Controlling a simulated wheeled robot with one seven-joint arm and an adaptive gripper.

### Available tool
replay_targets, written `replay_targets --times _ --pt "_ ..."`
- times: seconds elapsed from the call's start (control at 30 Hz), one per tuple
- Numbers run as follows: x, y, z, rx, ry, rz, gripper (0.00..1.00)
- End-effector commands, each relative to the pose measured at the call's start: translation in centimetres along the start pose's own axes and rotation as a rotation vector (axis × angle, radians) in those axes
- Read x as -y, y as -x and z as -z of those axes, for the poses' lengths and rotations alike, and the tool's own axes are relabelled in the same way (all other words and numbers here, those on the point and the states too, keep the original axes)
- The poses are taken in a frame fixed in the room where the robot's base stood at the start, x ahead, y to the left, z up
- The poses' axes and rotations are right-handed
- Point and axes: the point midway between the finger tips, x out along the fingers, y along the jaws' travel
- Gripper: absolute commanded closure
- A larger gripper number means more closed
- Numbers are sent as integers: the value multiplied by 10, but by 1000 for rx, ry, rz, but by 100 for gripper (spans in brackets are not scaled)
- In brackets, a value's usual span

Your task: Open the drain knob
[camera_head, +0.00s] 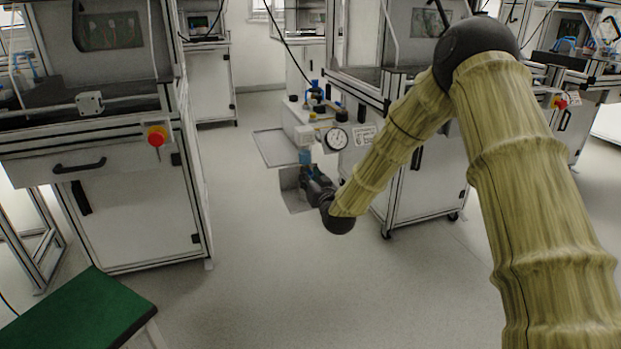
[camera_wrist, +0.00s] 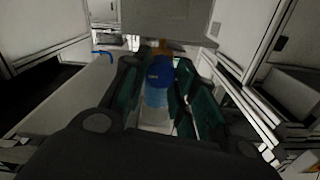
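The likely drain knob, a blue cap on a lighter blue body, is in the wrist view (camera_wrist: 160,76) at the upper middle. In the head view (camera_head: 305,157) it is small, on the lower front of the grey unit with the gauge. My gripper (camera_head: 307,172) is right at it, reaching in from below. In the wrist view my gripper (camera_wrist: 159,68) is open, with one dark green-padded finger on each side of the blue part. Gaps seem to show between fingers and knob; contact cannot be told. An orange-brown piece shows just behind the blue cap.
A round pressure gauge (camera_head: 336,139) and a small label plate (camera_head: 363,136) sit close above my gripper. A white cabinet (camera_head: 430,180) stands to the right. Another cabinet with a red stop button (camera_head: 157,136) and a green-topped stool (camera_head: 80,310) are left. The floor between is clear.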

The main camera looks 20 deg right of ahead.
Motion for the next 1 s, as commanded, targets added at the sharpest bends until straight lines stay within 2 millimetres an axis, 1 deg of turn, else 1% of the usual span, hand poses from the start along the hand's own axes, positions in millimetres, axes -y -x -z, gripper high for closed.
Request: replay_targets --times 0.27,0.47,0.67,1.0 --pt "0 0 1 0 17 0 96" --pt "1 0 2 1 96 1 96" --pt "2 0 3 2 248 2 96" --pt "3 0 2 2 569 2 96"
